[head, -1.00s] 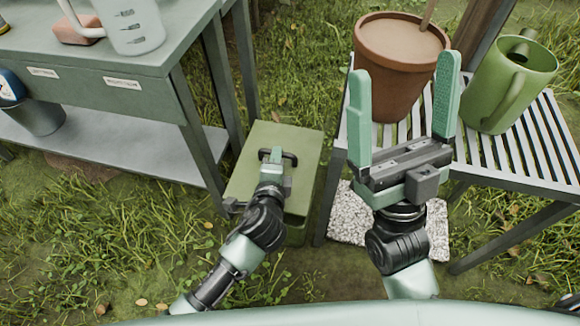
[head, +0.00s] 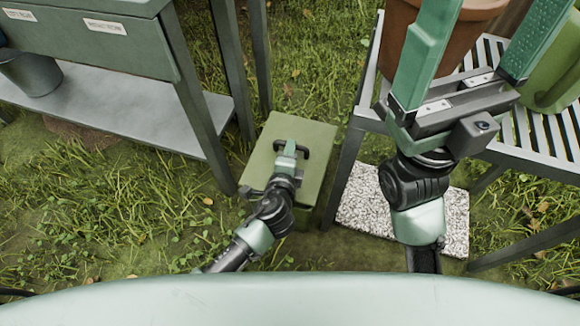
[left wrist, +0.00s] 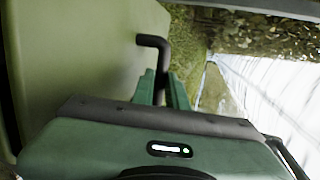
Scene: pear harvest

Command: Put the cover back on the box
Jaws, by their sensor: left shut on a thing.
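The green cover (head: 318,138) with its dark bar handle (head: 305,151) is over the olive-green box (head: 302,216) on the grass. My left gripper (head: 287,150) is shut on the handle, above the middle of the cover. In the left wrist view, the black handle (left wrist: 153,41) comes out from between my fingers (left wrist: 163,88), beside the pale green cover (left wrist: 85,50). Whether the cover rests fully on the box is hard to tell, as my arm hides part of the near edge. My right gripper (head: 485,45) is open and empty, raised in front of the slatted table.
A grey-green workbench (head: 110,60) with a lower shelf (head: 110,115) and a bucket (head: 30,72) stands left. The slatted table (head: 345,165) at right bears a terracotta pot (head: 470,25) and a green watering can (head: 560,80). A speckled slab (head: 365,205) lies beneath it.

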